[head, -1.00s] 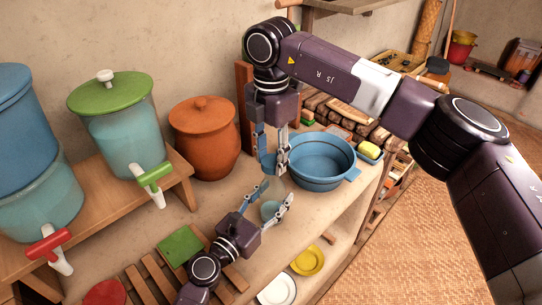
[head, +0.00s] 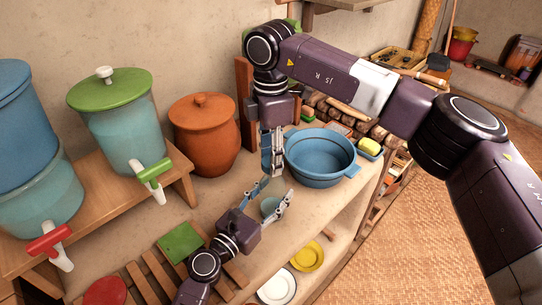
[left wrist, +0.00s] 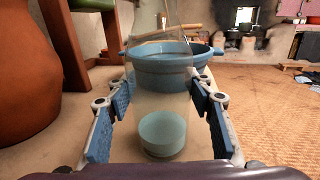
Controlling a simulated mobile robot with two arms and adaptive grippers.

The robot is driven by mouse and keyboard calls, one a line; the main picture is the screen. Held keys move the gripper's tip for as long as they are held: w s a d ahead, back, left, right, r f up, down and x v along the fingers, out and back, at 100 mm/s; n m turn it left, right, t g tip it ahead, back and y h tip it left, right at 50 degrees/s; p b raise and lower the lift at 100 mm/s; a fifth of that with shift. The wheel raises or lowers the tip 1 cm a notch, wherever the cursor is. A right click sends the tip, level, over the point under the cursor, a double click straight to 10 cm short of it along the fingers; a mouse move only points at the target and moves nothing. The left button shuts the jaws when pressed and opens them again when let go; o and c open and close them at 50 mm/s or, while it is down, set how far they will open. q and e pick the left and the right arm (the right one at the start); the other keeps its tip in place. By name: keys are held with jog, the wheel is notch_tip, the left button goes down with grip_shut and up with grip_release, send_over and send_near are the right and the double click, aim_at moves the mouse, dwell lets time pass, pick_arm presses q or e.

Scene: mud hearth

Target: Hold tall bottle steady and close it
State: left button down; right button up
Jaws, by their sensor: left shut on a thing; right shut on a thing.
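The tall bottle (left wrist: 163,95) is clear, with pale blue-green contents at its bottom. It stands upright between the blue-padded fingers of my left gripper (left wrist: 160,108), which is shut on it. In the head view the bottle (head: 270,208) is partly hidden by the fingers, and its top leaves the left wrist view. My right gripper (head: 273,152) points down just above the bottle's upper end, with its fingers close together on something. The fingers hide what it holds; I cannot tell whether that touches the bottle's mouth.
A blue basin (head: 320,160) stands close behind the bottle, to the right. A clay pot (head: 204,135) and a green-lidded dispenser (head: 117,125) are to the left.

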jog(key=m, duration=0.4)
jog(key=shift+w, duration=0.1)
jog(key=m, duration=0.4)
jog(key=shift+w+m, duration=0.1)
jog(key=shift+m, duration=0.2)
jog(key=o, duration=0.7)
jog(key=shift+o, duration=0.2)
jog(key=shift+r, duration=2.25)
